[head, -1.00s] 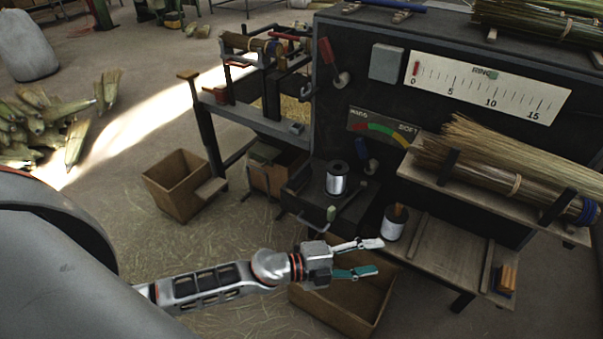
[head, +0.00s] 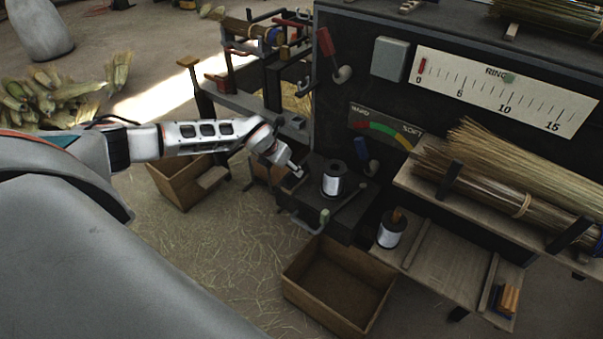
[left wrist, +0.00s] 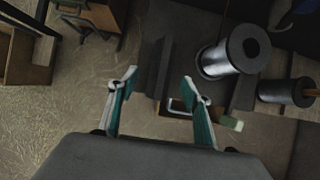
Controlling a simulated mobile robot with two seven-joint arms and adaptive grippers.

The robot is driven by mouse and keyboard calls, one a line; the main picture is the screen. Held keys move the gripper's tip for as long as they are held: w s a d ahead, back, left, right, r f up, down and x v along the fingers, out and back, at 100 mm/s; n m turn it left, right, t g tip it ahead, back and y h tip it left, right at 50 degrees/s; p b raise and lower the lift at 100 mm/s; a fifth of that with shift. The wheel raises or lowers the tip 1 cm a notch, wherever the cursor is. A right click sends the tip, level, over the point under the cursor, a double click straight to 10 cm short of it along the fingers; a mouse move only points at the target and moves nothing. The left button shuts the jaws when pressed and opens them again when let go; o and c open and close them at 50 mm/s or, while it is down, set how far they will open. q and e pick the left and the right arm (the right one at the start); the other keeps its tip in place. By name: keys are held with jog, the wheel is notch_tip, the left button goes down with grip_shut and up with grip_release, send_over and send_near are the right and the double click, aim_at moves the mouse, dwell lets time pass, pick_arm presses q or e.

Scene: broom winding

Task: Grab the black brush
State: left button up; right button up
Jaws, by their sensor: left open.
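I cannot make out a black brush with certainty in either view. My left gripper (head: 293,178) is at the left side of the dark machine box in the head view, partly hidden by its own wrist. In the left wrist view its two fingers (left wrist: 159,80) are spread apart with nothing held between them. A dark upright block (left wrist: 160,65) shows beyond the gap between the fingertips; I cannot tell whether it is a brush or part of the machine. My right gripper is not in view.
A wire spool (head: 333,180) stands on the machine box, right of my left gripper. Another spool (head: 391,228) stands on the lower shelf. An empty wooden crate (head: 338,285) lies below on the floor. Broom straw (head: 480,180) lies on the right shelf.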

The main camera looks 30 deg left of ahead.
aim_at(295, 176)
pick_arm(q)
jog(key=shift+w+f, duration=0.2)
jog(key=shift+f, duration=0.3)
jog(key=x, duration=0.2)
jog(key=b+x, duration=0.1)
jog(key=x, duration=0.2)
jog(key=shift+w+d+f+b, duration=0.1)
jog(key=shift+d+f+b, duration=0.2)
jog(key=shift+f, duration=0.1)
jog(key=shift+w+f, duration=0.15)
jog(key=shift+a, duration=0.1)
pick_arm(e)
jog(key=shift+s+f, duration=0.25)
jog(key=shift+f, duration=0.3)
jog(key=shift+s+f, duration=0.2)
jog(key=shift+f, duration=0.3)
pick_arm(q)
jog(key=shift+c, duration=0.5)
jog(key=c, duration=1.2)
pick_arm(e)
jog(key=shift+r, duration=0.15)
